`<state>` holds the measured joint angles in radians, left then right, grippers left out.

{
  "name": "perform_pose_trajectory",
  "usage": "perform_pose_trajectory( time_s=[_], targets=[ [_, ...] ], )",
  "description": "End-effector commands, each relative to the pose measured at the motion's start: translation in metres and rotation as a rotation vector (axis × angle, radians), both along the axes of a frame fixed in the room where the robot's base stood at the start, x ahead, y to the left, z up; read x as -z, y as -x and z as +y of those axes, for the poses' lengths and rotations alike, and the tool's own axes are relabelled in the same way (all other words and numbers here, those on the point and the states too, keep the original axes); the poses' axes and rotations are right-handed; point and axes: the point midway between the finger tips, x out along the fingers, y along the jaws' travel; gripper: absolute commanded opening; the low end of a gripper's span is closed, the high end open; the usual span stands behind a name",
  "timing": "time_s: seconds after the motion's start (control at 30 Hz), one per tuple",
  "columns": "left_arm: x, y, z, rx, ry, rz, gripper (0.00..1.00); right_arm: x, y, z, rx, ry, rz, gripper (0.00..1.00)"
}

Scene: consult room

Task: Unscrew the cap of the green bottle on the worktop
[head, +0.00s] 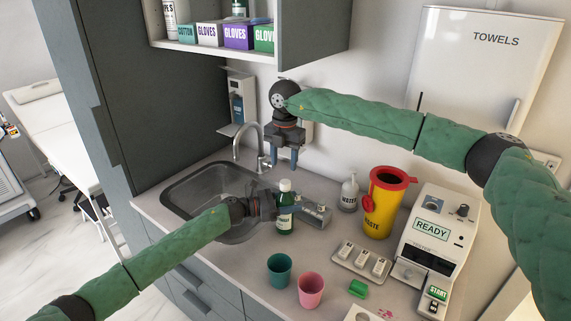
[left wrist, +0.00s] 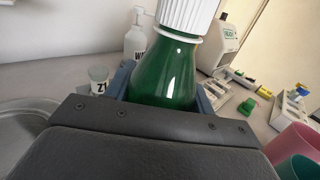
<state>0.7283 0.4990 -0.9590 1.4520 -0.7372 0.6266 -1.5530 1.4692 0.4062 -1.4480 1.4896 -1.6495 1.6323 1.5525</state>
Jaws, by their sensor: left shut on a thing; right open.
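The green bottle (head: 285,216) stands upright on the worktop to the right of the sink, with its white cap (head: 285,185) on top. In the left wrist view the bottle (left wrist: 166,75) fills the middle, its ribbed white cap (left wrist: 188,14) cut off by the top edge. My left gripper (head: 276,208) is shut on the bottle's body from the left, below the cap. My right gripper (head: 284,160) is open and empty, pointing down above the bottle and a little behind it in the picture, apart from the cap.
The sink (head: 200,190) with its tap (head: 254,141) lies left of the bottle. A soap pump bottle (head: 349,194), a yellow waste bin (head: 379,214) and a READY machine (head: 423,251) stand to the right. A teal cup (head: 280,270) and a pink cup (head: 311,290) stand in front.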

Motion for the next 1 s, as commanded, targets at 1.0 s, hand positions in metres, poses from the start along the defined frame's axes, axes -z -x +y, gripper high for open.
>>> perform_pose_trajectory(
  time_s=[1.0],
  targets=[
    [0.0034, 0.0006, 0.0004, 0.000, -0.002, 0.003, 0.00, 0.0016, -0.0034, -0.0050, 0.940, 0.026, 0.009, 0.48]
  ],
)
